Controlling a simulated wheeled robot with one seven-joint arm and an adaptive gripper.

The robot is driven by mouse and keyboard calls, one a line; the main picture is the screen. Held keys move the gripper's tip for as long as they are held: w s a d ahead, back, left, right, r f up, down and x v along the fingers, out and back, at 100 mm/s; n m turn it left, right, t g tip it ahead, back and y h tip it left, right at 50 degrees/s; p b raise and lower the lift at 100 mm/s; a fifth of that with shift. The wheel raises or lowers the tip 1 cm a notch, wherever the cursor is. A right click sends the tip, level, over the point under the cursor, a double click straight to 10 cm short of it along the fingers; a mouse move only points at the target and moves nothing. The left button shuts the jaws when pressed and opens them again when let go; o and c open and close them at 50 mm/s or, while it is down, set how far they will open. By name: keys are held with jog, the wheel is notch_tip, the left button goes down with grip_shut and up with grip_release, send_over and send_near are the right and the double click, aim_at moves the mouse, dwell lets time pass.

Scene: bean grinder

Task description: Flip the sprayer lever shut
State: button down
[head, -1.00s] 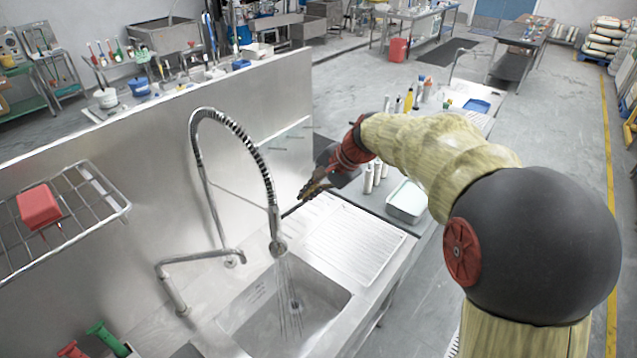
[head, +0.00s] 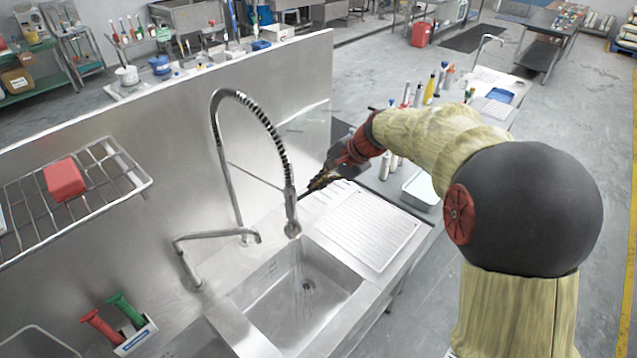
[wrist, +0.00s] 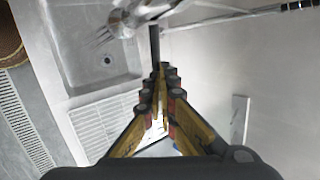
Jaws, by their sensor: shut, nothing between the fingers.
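The chrome sprayer (head: 292,226) hangs at the end of the spring hose (head: 262,130), over the sink (head: 305,290). In the wrist view, the sprayer (wrist: 122,20) is at the top with short pale streaks below it, apparently water. A dark rod (wrist: 154,42), apparently the sprayer lever, stands ahead of my fingertips in the wrist view. My gripper (head: 315,186) is shut and empty, just right of the sprayer's upper body. It also shows in the wrist view (wrist: 158,78). I cannot tell whether the tips touch the rod.
A steel wall (head: 170,125) stands behind the sink. A swing spout (head: 215,236) is left of the hose. A ribbed drainboard (head: 370,230) lies right of the basin. Bottles (head: 430,90) and a pale tray (head: 422,190) stand behind my arm. A wire rack (head: 110,190) is at left.

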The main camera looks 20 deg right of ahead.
jog(key=shift+d+f+y, duration=0.1)
jog(key=shift+f+y, duration=0.15)
jog(key=shift+y, duration=0.05)
notch_tip(320, 180, down, 4)
jog(key=m+g+y, duration=0.1)
jog(key=y, duration=0.1)
jog(key=m+g+y, duration=0.1)
jog(key=y, duration=0.1)
jog(key=shift+r+p, duration=0.15)
jog(key=shift+p, duration=0.25)
jog(key=shift+r, duration=0.15)
jog(key=shift+r+p, duration=0.55)
jog(key=shift+r, duration=0.1)
